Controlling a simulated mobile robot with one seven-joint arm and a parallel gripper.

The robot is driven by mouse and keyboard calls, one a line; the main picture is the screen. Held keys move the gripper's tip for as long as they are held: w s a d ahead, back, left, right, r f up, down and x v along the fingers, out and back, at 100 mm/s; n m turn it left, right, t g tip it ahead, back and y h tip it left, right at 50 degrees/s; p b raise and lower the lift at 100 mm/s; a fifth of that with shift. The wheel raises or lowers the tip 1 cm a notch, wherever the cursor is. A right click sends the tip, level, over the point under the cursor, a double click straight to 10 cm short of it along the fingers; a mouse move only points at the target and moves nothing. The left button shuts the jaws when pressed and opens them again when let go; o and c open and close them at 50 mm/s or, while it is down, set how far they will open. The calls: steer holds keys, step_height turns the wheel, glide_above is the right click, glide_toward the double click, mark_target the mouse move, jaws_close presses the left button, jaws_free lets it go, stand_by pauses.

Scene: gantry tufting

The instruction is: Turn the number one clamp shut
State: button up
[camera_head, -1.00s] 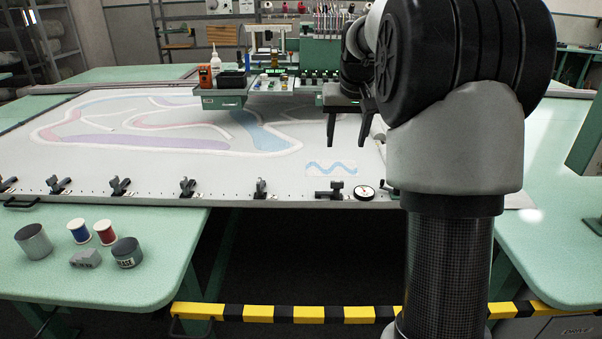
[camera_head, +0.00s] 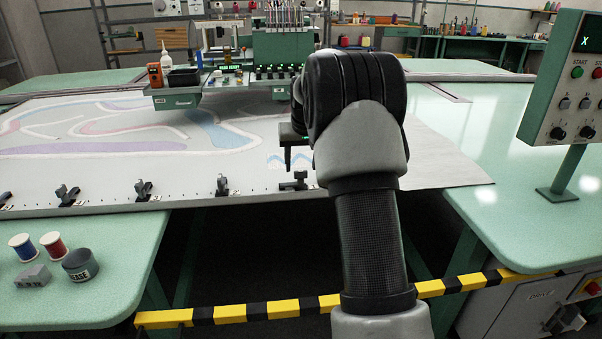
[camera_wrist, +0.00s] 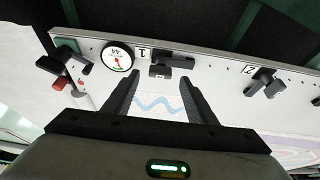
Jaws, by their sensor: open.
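The number one clamp (camera_wrist: 172,62) is black and sits at the edge of the white frame, beside a "1" label. Its bar lies along the edge. It also shows in the head view (camera_head: 296,182), just left of my arm. My gripper (camera_wrist: 160,84) is open and empty, with its two dark fingers apart over the sheet. The clamp lies just beyond the fingertips in the wrist view, apparently untouched. In the head view, one finger (camera_head: 287,160) shows above the clamp; my arm hides the rest.
A round gauge (camera_wrist: 117,56) and a red-tipped lever fitting (camera_wrist: 66,66) sit beside the clamp. The number two clamp (camera_wrist: 265,83) is on its other side. Several clamps line the edge. A control panel (camera_head: 570,90) stands at right. A striped bar (camera_head: 240,311) crosses the front.

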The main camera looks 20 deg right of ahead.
mark_target(301, 171)
steer(key=shift+x, duration=1.6)
steer(key=c, duration=1.1)
